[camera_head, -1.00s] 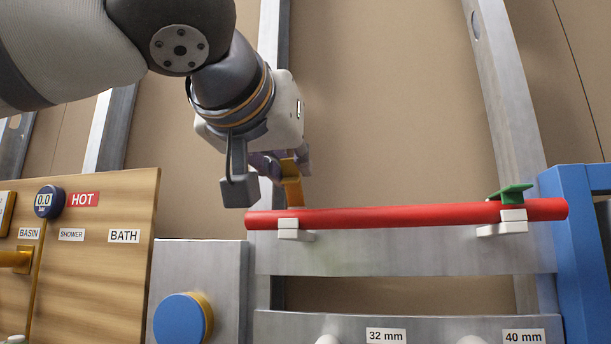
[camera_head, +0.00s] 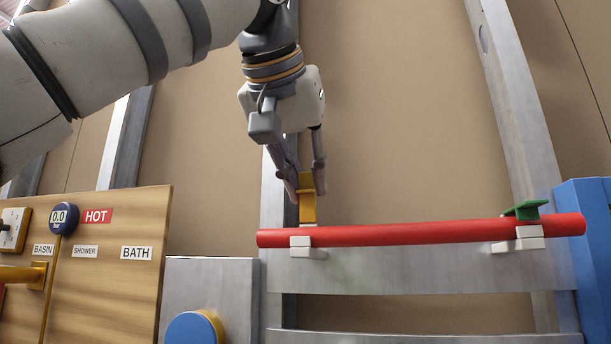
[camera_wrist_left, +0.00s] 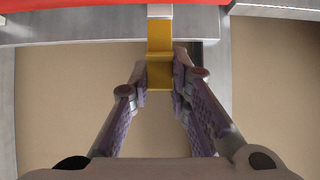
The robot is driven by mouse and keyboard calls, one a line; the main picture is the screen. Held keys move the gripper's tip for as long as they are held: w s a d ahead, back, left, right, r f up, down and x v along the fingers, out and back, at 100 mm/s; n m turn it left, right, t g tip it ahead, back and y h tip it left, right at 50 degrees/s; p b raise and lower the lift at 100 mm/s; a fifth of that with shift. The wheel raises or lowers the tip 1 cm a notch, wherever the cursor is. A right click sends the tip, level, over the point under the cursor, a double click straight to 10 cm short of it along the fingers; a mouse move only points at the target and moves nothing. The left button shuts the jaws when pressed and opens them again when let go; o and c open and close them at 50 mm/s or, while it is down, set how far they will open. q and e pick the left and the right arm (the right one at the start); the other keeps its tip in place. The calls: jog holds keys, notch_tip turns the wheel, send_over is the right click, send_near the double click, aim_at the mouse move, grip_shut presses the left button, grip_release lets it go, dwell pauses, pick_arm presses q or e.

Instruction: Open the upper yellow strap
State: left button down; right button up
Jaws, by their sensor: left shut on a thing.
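The yellow strap (camera_head: 307,209) stands upright above the left end of the red pipe (camera_head: 420,234), at the white clip (camera_head: 306,248). My left gripper (camera_head: 307,184) comes down from above with its fingers on either side of the strap's upper end, shut on it. In the left wrist view, the strap (camera_wrist_left: 159,40) runs from the red pipe (camera_wrist_left: 70,24) at the top down between the fingertips (camera_wrist_left: 160,76). The fingers hide part of the strap's end. My right gripper is not in view.
A green strap (camera_head: 525,209) sits raised over a second white clip (camera_head: 518,240) at the pipe's right end. A blue post (camera_head: 585,225) stands at the right. A wooden panel (camera_head: 110,260) with labels is at the left. The brown wall behind the pipe is bare.

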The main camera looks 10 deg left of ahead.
pick_arm(q)
jog(key=shift+w+f, duration=0.15)
jog(key=shift+f, duration=0.15)
jog(key=c, duration=1.5)
grip_release()
jog(key=shift+r, duration=0.1)
jog(key=shift+r, duration=0.1)
jog(key=shift+s+r, duration=0.2)
jog(key=shift+s, duration=0.1)
jog(key=v, duration=0.6)
jog(key=shift+s+r, duration=0.15)
jog(key=shift+s, duration=0.1)
